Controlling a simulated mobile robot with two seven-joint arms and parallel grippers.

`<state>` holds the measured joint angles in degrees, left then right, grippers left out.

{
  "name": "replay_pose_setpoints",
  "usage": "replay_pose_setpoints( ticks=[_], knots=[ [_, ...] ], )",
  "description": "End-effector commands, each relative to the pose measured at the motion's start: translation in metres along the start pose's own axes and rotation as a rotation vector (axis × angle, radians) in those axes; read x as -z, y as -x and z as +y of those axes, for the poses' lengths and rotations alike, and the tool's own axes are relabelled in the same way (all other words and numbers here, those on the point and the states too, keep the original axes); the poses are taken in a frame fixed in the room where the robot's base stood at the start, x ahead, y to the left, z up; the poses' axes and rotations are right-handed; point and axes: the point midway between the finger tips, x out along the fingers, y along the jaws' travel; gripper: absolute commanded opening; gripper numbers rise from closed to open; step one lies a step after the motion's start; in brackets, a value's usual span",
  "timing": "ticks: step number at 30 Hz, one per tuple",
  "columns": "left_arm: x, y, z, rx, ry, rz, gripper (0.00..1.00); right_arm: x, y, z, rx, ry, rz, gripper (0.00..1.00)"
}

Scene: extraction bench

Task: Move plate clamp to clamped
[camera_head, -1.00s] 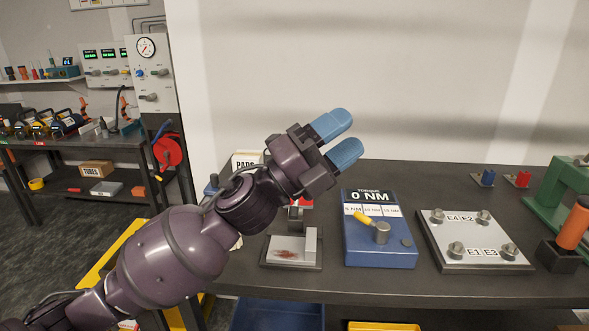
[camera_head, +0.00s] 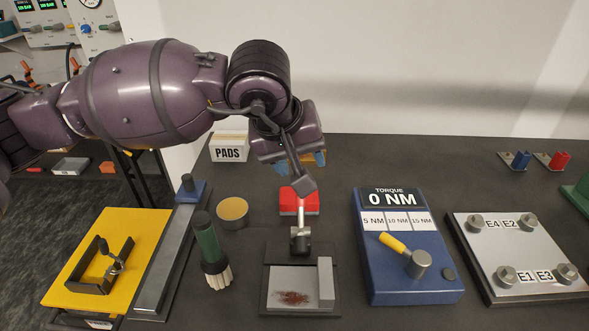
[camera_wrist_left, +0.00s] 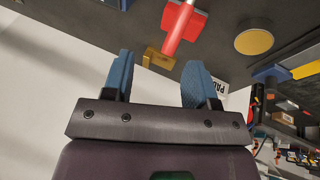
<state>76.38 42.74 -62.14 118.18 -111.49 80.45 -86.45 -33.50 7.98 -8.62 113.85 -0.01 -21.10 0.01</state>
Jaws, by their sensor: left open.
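The plate clamp (camera_head: 300,239) stands at the back of a dark base that holds a grey metal plate (camera_head: 290,287) with a reddish-brown stain. A pale metal rod rises from the clamp toward a red part (camera_head: 292,203), partly hidden by my left arm. In the left wrist view a red part (camera_wrist_left: 182,28) with a pale rod shows just beyond the fingertips. My left gripper (camera_head: 302,163) is behind the clamp, its blue fingers largely hidden by my wrist. In the left wrist view the gripper (camera_wrist_left: 158,70) is open, with nothing between its fingers. My right gripper is not in view.
Left of the clamp are a green-handled brush (camera_head: 208,240), a round tan-topped tin (camera_head: 233,211) and a yellow board (camera_head: 75,283). The blue torque unit (camera_head: 410,285) and a bolted plate (camera_head: 525,255) are right. A PADS box (camera_head: 228,146) stands behind, near the wall.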

Motion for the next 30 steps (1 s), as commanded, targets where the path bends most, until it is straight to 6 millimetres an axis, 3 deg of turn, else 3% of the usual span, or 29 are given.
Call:
replay_pose_setpoints(
  ticks=[4,11,30],
  knots=[
    [0.007,0.002,-0.016,0.101,-0.149,0.035,0.53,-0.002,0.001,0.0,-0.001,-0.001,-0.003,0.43],
    [0.007,-0.005,-0.018,0.111,-0.206,0.027,0.53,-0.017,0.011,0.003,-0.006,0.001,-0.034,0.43],
    [0.01,-0.096,-0.027,0.108,-0.202,0.026,0.53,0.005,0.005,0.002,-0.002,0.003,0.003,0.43]
  ],
)
